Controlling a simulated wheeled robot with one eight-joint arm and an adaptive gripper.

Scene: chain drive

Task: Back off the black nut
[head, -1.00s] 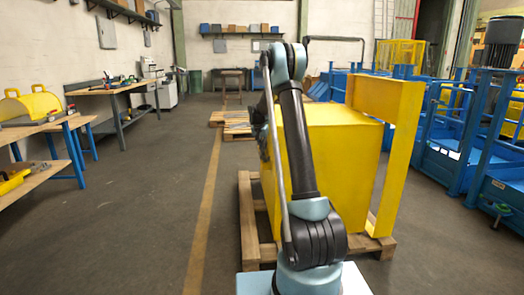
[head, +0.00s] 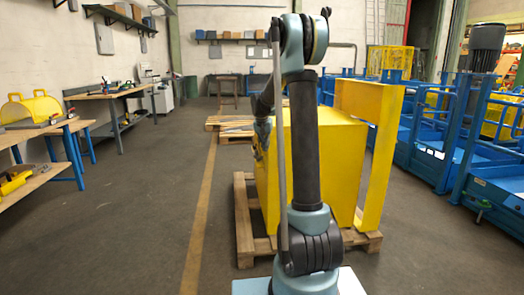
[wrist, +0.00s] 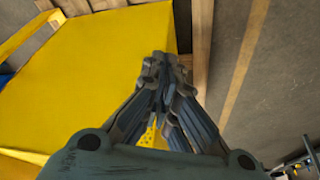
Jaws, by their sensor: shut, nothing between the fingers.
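I cannot make out the black nut in either view. A big yellow box-shaped housing (head: 337,175) with an upright yellow frame (head: 378,150) stands on a wooden pallet (head: 245,238) in front of me. The housing fills the upper left of the wrist view (wrist: 90,75). My gripper (wrist: 165,62) is shut and empty, its fingertips together in front of the housing's edge in the wrist view. In the head view my arm reaches to the housing's left side, and the gripper there is mostly hidden behind the arm and too small to read.
Grey floor with a yellow line (head: 204,210) lies clear left of the pallet. Workbenches (head: 110,92) stand along the left wall. Blue machine frames (head: 460,150) stand on the right. Another pallet (head: 232,126) lies behind the housing.

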